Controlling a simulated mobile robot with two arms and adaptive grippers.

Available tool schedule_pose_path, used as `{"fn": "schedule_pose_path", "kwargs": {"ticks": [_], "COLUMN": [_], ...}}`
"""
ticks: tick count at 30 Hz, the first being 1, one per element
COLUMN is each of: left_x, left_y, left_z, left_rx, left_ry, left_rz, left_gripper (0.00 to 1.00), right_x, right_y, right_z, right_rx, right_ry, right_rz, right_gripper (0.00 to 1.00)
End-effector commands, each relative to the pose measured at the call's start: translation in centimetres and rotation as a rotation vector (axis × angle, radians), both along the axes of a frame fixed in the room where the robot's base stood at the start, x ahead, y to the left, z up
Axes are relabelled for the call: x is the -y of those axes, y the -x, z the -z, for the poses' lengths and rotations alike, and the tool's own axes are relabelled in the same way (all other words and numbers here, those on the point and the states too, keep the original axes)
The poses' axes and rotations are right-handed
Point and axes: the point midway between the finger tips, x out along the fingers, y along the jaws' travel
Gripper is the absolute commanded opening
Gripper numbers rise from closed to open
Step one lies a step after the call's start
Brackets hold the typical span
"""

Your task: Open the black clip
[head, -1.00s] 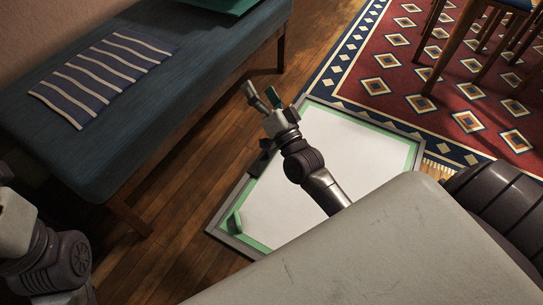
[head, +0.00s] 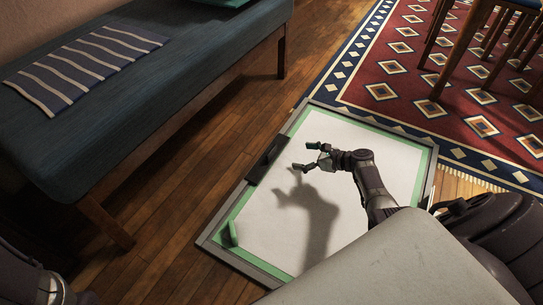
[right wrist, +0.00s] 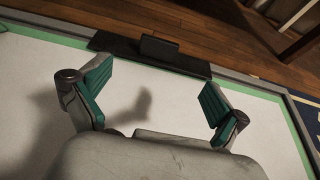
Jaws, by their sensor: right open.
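The black clip (head: 266,160) sits on the left long edge of a board (head: 213,226) that lies on the floor. In the right wrist view the clip (right wrist: 158,48) is a long dark plate with a raised block at its middle, beyond my fingertips. A white sheet (head: 270,222) with a green border lies on the board. My right gripper (head: 305,157) is open and empty above the sheet, to the right of the clip and apart from it. Its two green-padded fingers (right wrist: 157,90) are spread wide and point toward the clip. My left gripper is not in view.
A blue bench (head: 150,90) with a striped cloth (head: 85,65) stands to the left. Bare wood floor (head: 190,165) lies between. A patterned rug (head: 420,75) and chair legs are at the upper right.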

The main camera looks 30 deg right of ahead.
Motion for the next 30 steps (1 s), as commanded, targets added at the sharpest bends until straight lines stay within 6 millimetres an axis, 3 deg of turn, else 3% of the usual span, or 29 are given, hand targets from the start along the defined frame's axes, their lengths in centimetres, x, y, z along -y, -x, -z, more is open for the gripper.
{"fn": "schedule_pose_path", "kwargs": {"ticks": [9, 18, 30], "left_x": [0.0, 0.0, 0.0], "left_y": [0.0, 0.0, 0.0], "left_z": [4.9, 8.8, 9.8], "left_rx": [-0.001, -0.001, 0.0], "left_ry": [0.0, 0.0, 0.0], "left_rz": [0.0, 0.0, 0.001], "left_gripper": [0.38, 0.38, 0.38], "right_x": [-2.9, -5.5, -6.3], "right_y": [-4.8, -9.1, -10.5], "right_z": [3.1, 4.9, 5.1], "right_rx": [0.002, 0.001, -0.001], "right_ry": [0.001, 0.003, 0.006], "right_rz": [-0.003, -0.002, -0.002], "right_gripper": [0.98, 0.98, 0.98]}}
